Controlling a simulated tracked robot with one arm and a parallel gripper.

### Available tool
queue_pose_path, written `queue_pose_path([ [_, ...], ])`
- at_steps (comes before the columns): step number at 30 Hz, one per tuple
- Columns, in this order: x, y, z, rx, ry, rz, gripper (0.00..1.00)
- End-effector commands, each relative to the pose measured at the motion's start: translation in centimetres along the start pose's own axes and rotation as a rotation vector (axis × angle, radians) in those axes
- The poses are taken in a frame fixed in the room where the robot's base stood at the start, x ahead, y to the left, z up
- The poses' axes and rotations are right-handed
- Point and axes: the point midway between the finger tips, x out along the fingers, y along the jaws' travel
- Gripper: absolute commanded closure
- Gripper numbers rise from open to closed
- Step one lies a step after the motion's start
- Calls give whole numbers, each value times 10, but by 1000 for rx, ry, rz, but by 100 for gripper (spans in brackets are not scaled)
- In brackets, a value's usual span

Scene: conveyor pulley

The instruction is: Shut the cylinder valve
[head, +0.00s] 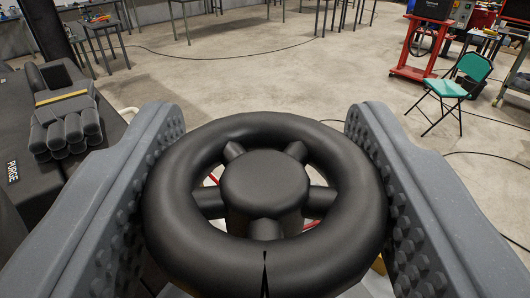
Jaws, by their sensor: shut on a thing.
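A black, spoked valve handwheel (265,244) with a round raised hub fills the lower middle of the head view. A dark pointer mark shows on the near side of its rim. My gripper (265,185) is shut on the handwheel, with one grey studded finger along its left side and one along its right. The cylinder below the wheel is almost wholly hidden; only bits of red and white show between the spokes.
A dark bench or machine (35,190) with a "PURGE" label and a stack of grey-black parts stands close on the left. A green folding chair (455,88) and a red cart (420,55) stand at the back right. Concrete floor (250,80) beyond the wheel is open, crossed by cables.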

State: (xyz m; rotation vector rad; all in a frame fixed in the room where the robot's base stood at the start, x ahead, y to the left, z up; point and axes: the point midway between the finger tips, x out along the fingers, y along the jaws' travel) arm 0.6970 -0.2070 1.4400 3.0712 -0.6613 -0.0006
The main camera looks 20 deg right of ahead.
Motion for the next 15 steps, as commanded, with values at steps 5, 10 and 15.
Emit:
queue_pose_path([
  [5, 0, 0, 0, 0, 1, 1, 73],
  [10, 0, 0, 0, 0, 1, 0, 33],
  [15, 0, 0, 0, 0, 1, -1, 28],
])
